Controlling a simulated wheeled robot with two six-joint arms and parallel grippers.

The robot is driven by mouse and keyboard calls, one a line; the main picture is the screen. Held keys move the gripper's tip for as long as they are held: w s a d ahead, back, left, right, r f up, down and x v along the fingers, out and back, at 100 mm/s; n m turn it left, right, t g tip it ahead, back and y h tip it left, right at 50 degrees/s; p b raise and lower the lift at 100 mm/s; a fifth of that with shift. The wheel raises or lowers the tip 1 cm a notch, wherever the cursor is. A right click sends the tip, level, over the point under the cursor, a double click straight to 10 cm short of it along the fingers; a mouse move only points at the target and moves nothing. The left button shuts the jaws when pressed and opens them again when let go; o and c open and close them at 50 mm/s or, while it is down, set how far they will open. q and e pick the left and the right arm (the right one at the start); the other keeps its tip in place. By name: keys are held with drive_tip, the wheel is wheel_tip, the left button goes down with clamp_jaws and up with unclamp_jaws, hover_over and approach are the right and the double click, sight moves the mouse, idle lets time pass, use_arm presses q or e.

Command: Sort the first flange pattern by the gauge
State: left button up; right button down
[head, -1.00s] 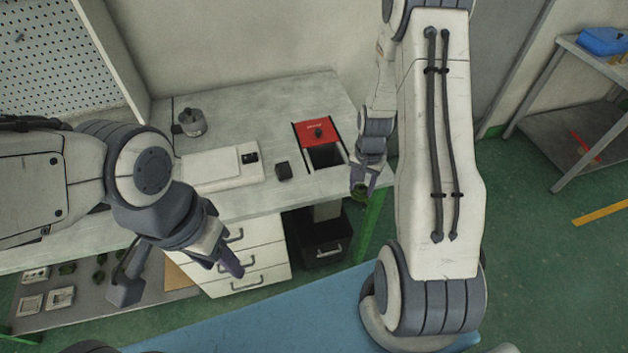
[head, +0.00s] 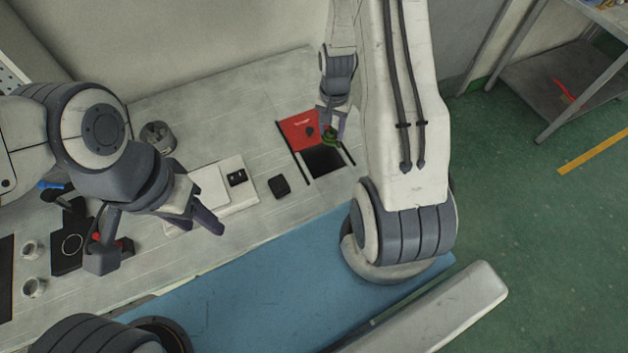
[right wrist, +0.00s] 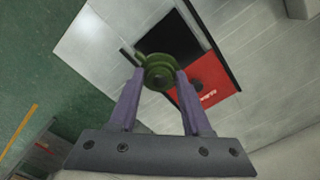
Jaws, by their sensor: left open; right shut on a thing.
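A green stepped round flange pattern (right wrist: 157,70) is held between the fingertips of my right gripper (right wrist: 158,78). In the head view the pattern (head: 331,138) and my right gripper (head: 333,122) are over the red-topped bin (head: 299,132), near its dark square opening (head: 322,161). The wrist view shows the pattern overlapping the edge of the opening; its height above it is hard to tell. My left gripper (head: 207,220) is open and empty, in front of the white device. I cannot clearly identify the gauge.
A white flat device (head: 212,185) and a small black block (head: 279,187) are on the table left of the bin. A grey pot (head: 158,136) stands behind. A dark plate with a ring (head: 70,246) lies at left.

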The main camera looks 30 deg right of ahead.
sight(329, 142)
drive_tip(key=shift+a+f+b, duration=0.1)
drive_tip(key=shift+f+b, duration=0.4)
drive_tip(key=shift+f, duration=0.15)
wheel_tip(329, 142, down, 5)
drive_tip(key=b, duration=0.4)
drive_tip(key=shift+w+a+r, duration=0.1)
drive_tip(key=shift+w+r, duration=0.05)
drive_tip(key=shift+r, duration=0.05)
drive_tip(key=shift+c, duration=1.3)
unclamp_jaws()
drive_tip(key=shift+r, duration=0.1)
wheel_tip(329, 142, up, 10)
drive_tip(key=shift+r+b, duration=0.2)
drive_tip(key=shift+b, duration=0.3)
